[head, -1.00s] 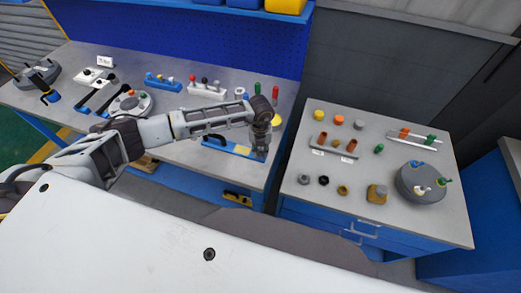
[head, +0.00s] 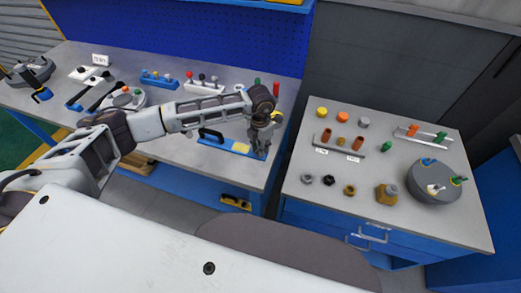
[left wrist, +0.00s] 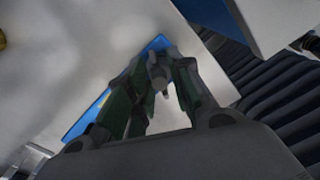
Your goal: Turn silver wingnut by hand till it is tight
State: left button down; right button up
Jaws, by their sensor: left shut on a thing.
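My left gripper (head: 262,150) points down at the right end of a blue plate (head: 225,144) with a black handle on the left bench. In the left wrist view, the dark fingers (left wrist: 162,100) close around a small grey part (left wrist: 160,76) above the blue plate (left wrist: 85,122). That part fits the silver wingnut, but the fingers hide its shape and I cannot make out its wings. I cannot tell how tight it sits. My right gripper is not in view.
The right cabinet top holds a grey round housing (head: 435,183) with coloured wing pieces, a brass-coloured block (head: 387,194) and several small caps and nuts. Racks of knobs (head: 201,81) stand at the back of the left bench. A gap separates bench and cabinet.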

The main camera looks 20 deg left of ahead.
pick_arm(q)
jog(key=shift+f+m+b, duration=0.1)
jog(key=shift+m+b, duration=0.55)
jog(key=shift+m, duration=0.15)
jog(key=m+b, duration=0.4)
jog(key=m, duration=0.1)
jog(key=shift+m+b, duration=0.7)
jog(key=shift+b, duration=0.15)
jog(key=shift+m, duration=0.3)
jog(key=shift+m+b, duration=0.6)
jog(key=shift+b, duration=0.15)
jog(key=shift+r, duration=0.2)
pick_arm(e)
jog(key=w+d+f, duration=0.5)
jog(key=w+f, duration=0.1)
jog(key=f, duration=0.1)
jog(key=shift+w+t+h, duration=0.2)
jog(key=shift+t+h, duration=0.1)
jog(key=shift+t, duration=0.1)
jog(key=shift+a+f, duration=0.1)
